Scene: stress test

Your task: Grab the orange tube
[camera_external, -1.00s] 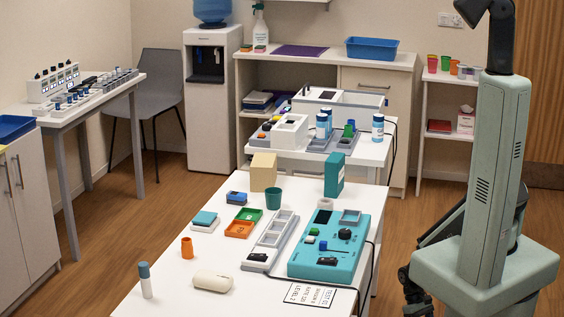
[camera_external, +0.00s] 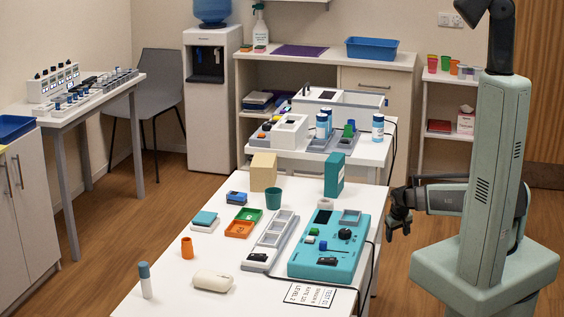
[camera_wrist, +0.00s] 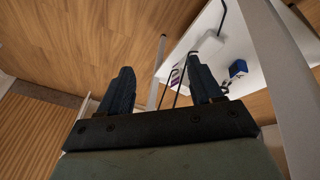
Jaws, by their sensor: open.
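The orange tube (camera_external: 187,248) is a small upright cylinder on the white table, towards its left edge. It stands behind the cream rounded object and the blue-capped white tube. My gripper (camera_external: 394,222) is dark and hangs beside the table's right side, far to the right of the orange tube. The orange tube does not show in the wrist view.
On the white table (camera_external: 185,301) are a teal panel (camera_external: 311,266), a grey tray (camera_external: 258,254), an orange tray (camera_external: 240,229), a teal cup (camera_external: 273,199), a cream rounded object (camera_external: 213,281) and a blue-capped tube (camera_external: 146,281). A black cable (camera_external: 373,262) runs along the right edge.

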